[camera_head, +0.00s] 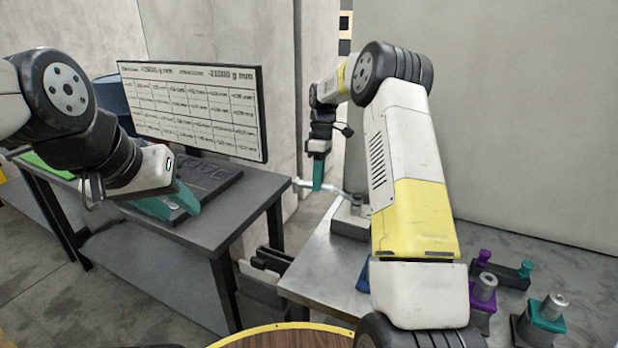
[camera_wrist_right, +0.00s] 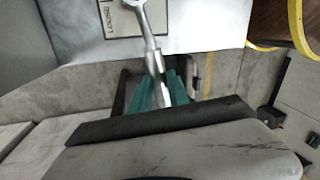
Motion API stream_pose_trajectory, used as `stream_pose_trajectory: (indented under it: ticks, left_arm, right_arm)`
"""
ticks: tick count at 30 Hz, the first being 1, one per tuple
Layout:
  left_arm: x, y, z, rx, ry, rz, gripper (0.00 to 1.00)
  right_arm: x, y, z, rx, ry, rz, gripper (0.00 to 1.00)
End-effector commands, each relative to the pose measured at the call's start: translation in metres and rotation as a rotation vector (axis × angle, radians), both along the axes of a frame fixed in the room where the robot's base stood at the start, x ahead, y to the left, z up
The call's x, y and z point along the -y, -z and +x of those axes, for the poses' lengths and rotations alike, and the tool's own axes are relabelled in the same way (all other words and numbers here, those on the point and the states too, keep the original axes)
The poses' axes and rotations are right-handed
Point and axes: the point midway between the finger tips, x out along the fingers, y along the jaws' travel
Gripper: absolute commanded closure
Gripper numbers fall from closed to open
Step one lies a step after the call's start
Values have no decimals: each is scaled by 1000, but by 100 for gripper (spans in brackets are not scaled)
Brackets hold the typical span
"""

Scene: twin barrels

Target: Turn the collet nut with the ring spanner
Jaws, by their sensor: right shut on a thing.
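The silver ring spanner (camera_head: 333,189) is held by my right gripper (camera_head: 318,188), whose teal fingers are shut on its handle. In the right wrist view the spanner (camera_wrist_right: 151,42) runs up from the fingers (camera_wrist_right: 159,90), and its ring end is cut off by the top edge. In the head view its far end reaches the grey block (camera_head: 349,221) on the metal bench. A small nut-like part shows there, but I cannot tell whether the ring is around it. My left gripper (camera_head: 172,208) is open and empty above the dark table.
A monitor (camera_head: 195,106) and keyboard (camera_head: 212,183) stand on the dark table (camera_head: 243,205). Purple (camera_head: 483,292) and teal (camera_head: 546,313) tool holders stand at the bench's right. A plate marked "LOOSE" (camera_wrist_right: 104,22) lies beside the spanner. A gap separates table and bench.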

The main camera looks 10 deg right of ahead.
Motion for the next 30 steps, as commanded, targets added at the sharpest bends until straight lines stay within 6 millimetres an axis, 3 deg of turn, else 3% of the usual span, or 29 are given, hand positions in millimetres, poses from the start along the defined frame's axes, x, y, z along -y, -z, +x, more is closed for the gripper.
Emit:
stream_pose_trajectory:
  ticks: [8,20,30]
  left_arm:
    - [0,0,0,0,0,0,64]
    - [0,0,0,0,0,0,64]
    - [0,0,0,0,0,0,64]
  right_arm:
    - [2,0,1,0,10,-2,100]
    - [11,0,17,-1,168,-1,100]
    - [12,0,17,0,173,-1,100]
